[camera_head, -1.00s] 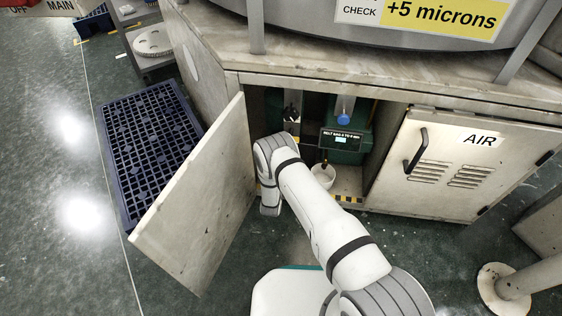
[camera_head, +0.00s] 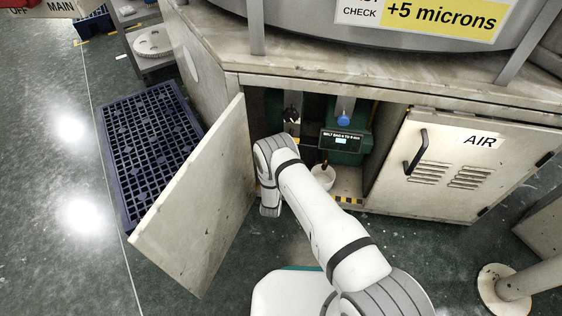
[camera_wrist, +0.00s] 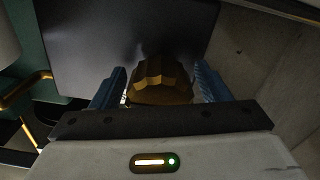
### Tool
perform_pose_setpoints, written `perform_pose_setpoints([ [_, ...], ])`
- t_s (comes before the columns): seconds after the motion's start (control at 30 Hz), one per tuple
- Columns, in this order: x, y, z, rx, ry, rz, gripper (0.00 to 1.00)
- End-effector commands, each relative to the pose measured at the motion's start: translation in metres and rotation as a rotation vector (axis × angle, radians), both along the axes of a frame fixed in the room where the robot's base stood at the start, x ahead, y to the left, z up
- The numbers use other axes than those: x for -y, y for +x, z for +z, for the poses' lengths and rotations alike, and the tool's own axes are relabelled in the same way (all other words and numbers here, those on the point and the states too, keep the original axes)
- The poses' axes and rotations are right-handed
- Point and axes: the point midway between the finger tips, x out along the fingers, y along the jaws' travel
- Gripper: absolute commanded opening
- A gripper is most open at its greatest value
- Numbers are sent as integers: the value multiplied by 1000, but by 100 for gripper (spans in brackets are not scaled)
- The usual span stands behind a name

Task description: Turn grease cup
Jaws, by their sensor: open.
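The grease cup (camera_wrist: 160,82) is a faceted brass-coloured piece in the middle of the wrist view. My gripper (camera_wrist: 160,88) is open, with one blue finger on each side of the cup. A gap shows between the left finger and the cup; on the right, I cannot tell whether the finger touches it. The lower side of the cup is hidden behind the gripper body. In the head view my arm reaches into the open cabinet, and I cannot make out the fingers or the cup there.
The open cabinet door (camera_head: 200,205) stands just left of my arm. Inside are a green unit with a small display (camera_head: 342,140), a blue knob (camera_head: 344,117) and a white cup (camera_head: 323,177). The AIR door (camera_head: 455,180) is shut. A blue pallet (camera_head: 155,140) lies left.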

Motion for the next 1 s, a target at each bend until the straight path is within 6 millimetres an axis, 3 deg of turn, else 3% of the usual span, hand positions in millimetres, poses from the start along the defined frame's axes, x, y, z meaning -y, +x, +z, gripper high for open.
perform_pose_setpoints([
  [0.5, -9, -69, 1, -1, 0, 2, 69],
  [1.0, -9, -75, 0, 0, 0, 0, 69],
])
